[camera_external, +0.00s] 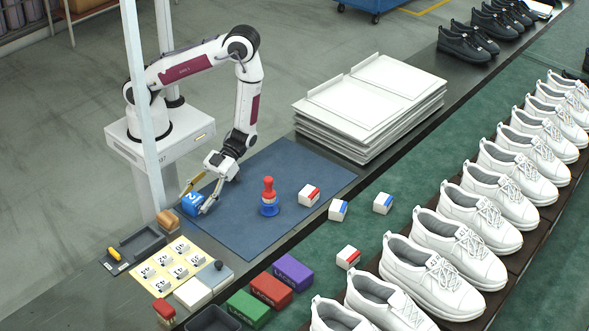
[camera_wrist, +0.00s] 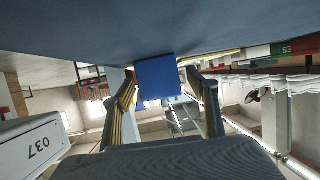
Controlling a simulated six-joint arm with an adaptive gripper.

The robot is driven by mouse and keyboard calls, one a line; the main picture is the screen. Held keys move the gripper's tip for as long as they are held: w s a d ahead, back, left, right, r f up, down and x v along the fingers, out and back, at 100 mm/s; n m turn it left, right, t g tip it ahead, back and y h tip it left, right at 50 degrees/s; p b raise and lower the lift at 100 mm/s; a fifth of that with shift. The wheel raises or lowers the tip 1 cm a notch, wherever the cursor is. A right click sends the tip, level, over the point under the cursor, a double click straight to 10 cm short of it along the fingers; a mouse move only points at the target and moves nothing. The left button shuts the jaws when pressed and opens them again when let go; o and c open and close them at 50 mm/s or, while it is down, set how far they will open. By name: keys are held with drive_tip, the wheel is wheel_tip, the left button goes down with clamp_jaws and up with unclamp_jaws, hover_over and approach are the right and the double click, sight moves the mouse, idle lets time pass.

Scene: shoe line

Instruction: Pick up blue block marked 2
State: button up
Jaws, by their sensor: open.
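The blue block (camera_external: 192,204) with a white 2 on it sits at the left edge of the dark blue mat (camera_external: 290,165) in the external view. My gripper (camera_external: 198,196) is low at the mat, with its fingers spread on either side of the block. In the wrist view the block (camera_wrist: 158,79) shows as a blue face between the two fingers of my gripper (camera_wrist: 165,85). The gripper is open, and a gap shows between the block and each finger there. Whether a fingertip touches the block in the external view I cannot tell.
A red and blue stamp (camera_external: 269,197) stands mid-mat. A wooden-topped block (camera_external: 167,218) lies close in front of the blue block, beside a yellow card sheet (camera_external: 165,266). White boxes with coloured edges (camera_external: 309,195) lie to the right. A stack of white trays (camera_external: 370,105) stands behind.

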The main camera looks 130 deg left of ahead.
sight(195, 195)
idle(0.4)
drive_tip(key=c, duration=1.3)
drive_tip(key=shift+r, duration=0.15)
drive_tip(key=shift+r, duration=4.85)
